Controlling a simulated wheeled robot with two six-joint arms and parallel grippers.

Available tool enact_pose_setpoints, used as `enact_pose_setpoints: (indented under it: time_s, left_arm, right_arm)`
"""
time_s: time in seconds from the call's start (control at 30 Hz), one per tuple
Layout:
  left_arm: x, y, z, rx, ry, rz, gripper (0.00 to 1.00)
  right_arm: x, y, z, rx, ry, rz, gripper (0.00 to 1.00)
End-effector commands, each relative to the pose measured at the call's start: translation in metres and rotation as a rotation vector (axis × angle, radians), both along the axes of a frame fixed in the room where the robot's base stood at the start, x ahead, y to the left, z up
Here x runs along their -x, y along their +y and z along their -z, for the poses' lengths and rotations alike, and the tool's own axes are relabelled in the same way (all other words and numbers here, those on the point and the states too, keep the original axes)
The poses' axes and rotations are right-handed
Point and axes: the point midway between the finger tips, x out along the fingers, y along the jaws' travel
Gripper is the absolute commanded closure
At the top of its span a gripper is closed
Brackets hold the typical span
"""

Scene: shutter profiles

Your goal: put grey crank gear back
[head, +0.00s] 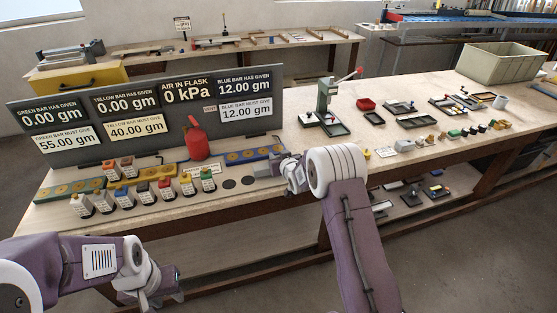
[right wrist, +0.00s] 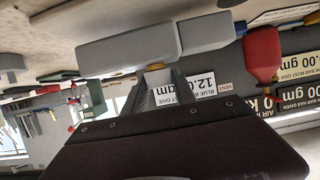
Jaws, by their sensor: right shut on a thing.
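My right gripper (head: 285,172) is over the bench at the right end of the blue bar (head: 248,156). In the right wrist view, its fingers (right wrist: 158,92) are shut on a small grey piece (right wrist: 157,77) with a yellowish band, which I take to be the grey crank gear. Larger light grey blocks (right wrist: 130,46) show just past the fingertips; I cannot tell whether they touch the piece. In the head view the held piece is mostly hidden by the gripper. My left gripper (head: 166,291) hangs low in front of the bench, its jaws unclear.
A dark display board (head: 150,108) stands behind the bars, with a red flask (head: 196,140) in front. A green press (head: 326,100), trays (head: 415,121) and small parts (head: 428,140) occupy the right.

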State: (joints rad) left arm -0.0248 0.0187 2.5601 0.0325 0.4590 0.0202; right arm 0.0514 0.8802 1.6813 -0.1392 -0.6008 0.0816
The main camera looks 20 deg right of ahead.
Motion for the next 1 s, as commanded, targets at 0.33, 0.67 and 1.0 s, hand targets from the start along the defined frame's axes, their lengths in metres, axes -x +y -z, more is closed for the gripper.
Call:
enact_pose_setpoints:
  time_s: [0.33, 0.67, 1.0]
  left_arm:
    - [0.000, 0.000, -0.002, 0.000, 0.000, 0.000, 0.64]
    - [0.000, 0.000, 0.002, 0.000, 0.000, 0.000, 0.64]
    - [0.000, 0.000, -0.002, 0.000, 0.000, 0.000, 0.64]
  right_arm:
    - [-0.001, 0.000, 0.016, 0.000, -0.006, 0.000, 1.00]
    - [0.000, 0.000, 0.020, 0.000, -0.002, 0.000, 0.46]
    - [0.003, -0.001, 0.015, 0.000, -0.002, 0.000, 0.46]
